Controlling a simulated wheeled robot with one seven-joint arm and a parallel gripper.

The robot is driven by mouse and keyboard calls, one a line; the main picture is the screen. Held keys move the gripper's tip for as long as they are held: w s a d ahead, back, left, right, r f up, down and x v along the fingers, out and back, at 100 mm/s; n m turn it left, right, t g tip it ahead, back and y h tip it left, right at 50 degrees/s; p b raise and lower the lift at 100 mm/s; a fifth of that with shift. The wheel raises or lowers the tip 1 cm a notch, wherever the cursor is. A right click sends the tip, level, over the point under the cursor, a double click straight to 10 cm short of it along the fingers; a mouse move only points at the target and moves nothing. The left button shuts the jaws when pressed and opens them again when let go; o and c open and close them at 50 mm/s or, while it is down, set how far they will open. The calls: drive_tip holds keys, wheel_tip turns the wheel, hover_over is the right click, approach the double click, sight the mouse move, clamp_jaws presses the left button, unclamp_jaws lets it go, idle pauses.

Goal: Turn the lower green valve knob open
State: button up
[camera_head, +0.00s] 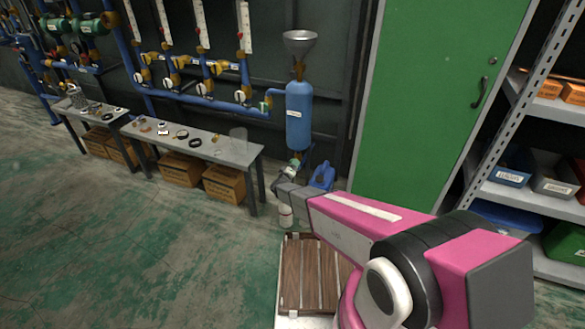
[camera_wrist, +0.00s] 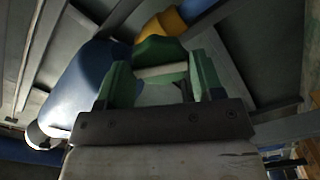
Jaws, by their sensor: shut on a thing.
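The lower green valve knob (camera_wrist: 160,50) shows in the wrist view between the two fingers of my gripper (camera_wrist: 162,75), with a yellow fitting (camera_wrist: 162,24) just behind it. My gripper is shut on the knob. In the head view my gripper (camera_head: 288,175) reaches in beneath the upright blue tank (camera_head: 299,115), which has a grey funnel on top. The knob itself is too small and covered to make out there. How far the knob is turned cannot be told.
A blue jug (camera_head: 322,176) stands close to the right of my gripper, and a small white bottle (camera_head: 286,216) is below it. A grey bench (camera_head: 235,150) is to the left. A green cabinet (camera_head: 430,100) and shelving (camera_head: 535,195) are to the right. A wooden pallet (camera_head: 292,275) lies in front.

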drive_tip(key=shift+s+n, duration=0.1)
drive_tip(key=shift+n, duration=0.5)
drive_tip(key=shift+r, duration=0.1)
drive_tip(key=n, duration=0.3)
drive_tip(key=o, duration=0.9)
drive_tip(key=shift+n, duration=0.3)
drive_tip(key=v, duration=0.6)
drive_tip(key=shift+s+a, duration=0.15)
drive_tip(key=shift+s, duration=0.25)
